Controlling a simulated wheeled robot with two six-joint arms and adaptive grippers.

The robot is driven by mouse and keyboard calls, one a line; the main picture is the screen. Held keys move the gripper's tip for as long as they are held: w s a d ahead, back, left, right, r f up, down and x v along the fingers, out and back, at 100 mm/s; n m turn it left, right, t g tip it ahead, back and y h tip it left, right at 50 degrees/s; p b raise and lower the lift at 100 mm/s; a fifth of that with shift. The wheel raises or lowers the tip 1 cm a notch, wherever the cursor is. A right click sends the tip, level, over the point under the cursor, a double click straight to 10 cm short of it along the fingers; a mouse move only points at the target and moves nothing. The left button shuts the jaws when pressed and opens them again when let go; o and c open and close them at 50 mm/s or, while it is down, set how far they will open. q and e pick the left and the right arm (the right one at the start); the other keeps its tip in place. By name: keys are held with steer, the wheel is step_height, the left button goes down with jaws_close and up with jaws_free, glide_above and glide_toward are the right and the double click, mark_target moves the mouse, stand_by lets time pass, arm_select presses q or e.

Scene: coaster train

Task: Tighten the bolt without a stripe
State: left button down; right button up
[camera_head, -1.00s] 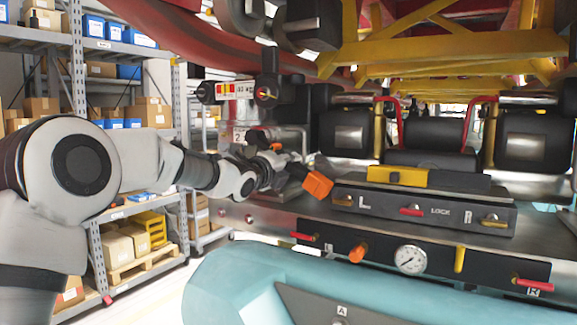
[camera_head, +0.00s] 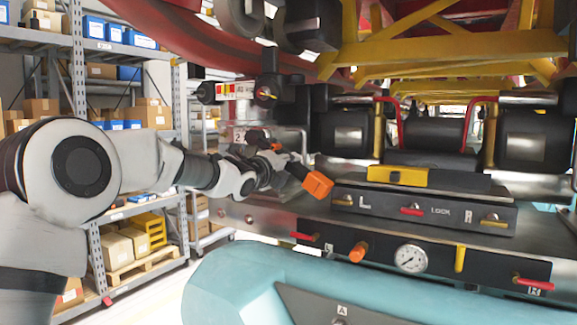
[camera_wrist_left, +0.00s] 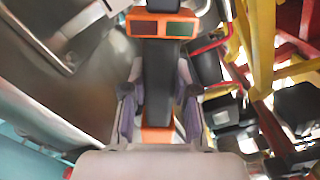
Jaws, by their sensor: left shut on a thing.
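My left gripper (camera_head: 268,168) reaches in from the left and is shut on an orange and black tool (camera_head: 318,184). The tool's orange end points right, above the metal deck and left of the black L/LOCK/R panel. In the left wrist view, the gripper's purple-grey fingers (camera_wrist_left: 160,115) close on both sides of the tool, whose orange head with two dark windows (camera_wrist_left: 161,26) is at the top. Small round fixings (camera_head: 249,219) show on the deck's front face at left; they are too small to tell a stripe. My right gripper is not in view.
The black lever panel (camera_head: 425,208) and a gauge (camera_head: 410,259) are at the right of the tool. A teal car body (camera_head: 245,285) lies below. Yellow beams (camera_head: 460,47) hang overhead. Shelves with boxes (camera_head: 90,40) stand at the left.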

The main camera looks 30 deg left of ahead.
arm_select(q)
steer(key=shift+r+b, duration=0.2)
steer(key=shift+b, duration=0.15)
stand_by(0.8)
steer(key=shift+s+f+b, duration=0.15)
steer(key=shift+s+b, duration=0.25)
steer(key=shift+b, duration=0.25)
steer(key=shift+s+a+r+b, duration=0.15)
steer(key=shift+s+b, duration=0.55)
steer(key=shift+s, duration=0.35)
steer(key=shift+s+a+r+b, duration=0.15)
steer(key=shift+s+b, duration=0.5)
steer(key=shift+s, duration=0.35)
